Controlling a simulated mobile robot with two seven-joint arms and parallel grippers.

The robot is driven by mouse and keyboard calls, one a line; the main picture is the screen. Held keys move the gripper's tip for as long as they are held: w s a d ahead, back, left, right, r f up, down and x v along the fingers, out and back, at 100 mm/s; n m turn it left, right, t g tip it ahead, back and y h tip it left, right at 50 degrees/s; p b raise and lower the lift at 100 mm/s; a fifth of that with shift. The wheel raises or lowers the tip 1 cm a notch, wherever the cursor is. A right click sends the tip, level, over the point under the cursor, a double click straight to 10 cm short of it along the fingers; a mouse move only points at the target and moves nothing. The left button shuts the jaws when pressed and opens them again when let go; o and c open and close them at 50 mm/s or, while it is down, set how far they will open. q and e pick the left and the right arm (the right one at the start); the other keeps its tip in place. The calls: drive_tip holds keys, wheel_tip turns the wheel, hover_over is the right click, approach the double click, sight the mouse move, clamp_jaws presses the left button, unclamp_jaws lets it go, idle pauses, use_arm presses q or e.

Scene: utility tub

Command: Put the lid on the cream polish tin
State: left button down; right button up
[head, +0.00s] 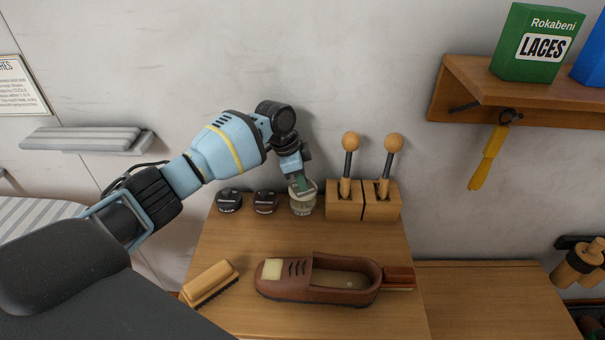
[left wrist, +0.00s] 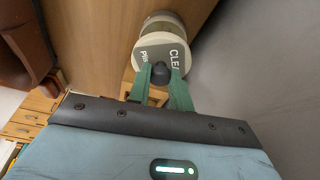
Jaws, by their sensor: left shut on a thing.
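The cream polish tin (head: 303,207) stands at the back of the wooden bench, right of two dark tins. In the left wrist view the tin (left wrist: 165,19) shows partly behind its lid (left wrist: 152,50). The lid is a round disc with a cream rim, a grey-green face with partly visible lettering, and a dark knob (left wrist: 160,74). My left gripper (head: 301,183) is shut on that knob, with green fingers (left wrist: 161,84) on either side. The lid is at the tin's mouth; I cannot tell whether it touches or sits flat. My right gripper is not in view.
A black tin (head: 229,200) and a brown tin (head: 265,202) stand left of the cream one. A wooden block with two knobbed handles (head: 363,200) is close on its right. A brown shoe (head: 318,279) and a brush (head: 209,283) lie in front.

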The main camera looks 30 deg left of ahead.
use_arm(q)
wheel_tip(320, 180, down, 2)
drive_tip(key=shift+f+b, duration=0.1)
drive_tip(key=shift+b, duration=0.2)
drive_tip(key=shift+f, duration=0.9)
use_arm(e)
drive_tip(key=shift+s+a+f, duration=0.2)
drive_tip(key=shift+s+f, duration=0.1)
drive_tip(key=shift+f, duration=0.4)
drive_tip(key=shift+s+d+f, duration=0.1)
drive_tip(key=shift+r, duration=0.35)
use_arm(q)
drive_tip(key=shift+f, duration=0.1)
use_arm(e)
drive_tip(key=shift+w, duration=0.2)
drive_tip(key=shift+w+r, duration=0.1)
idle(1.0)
use_arm(q)
drive_tip(key=c, duration=1.2)
unclamp_jaws()
drive_tip(key=shift+o, duration=0.4)
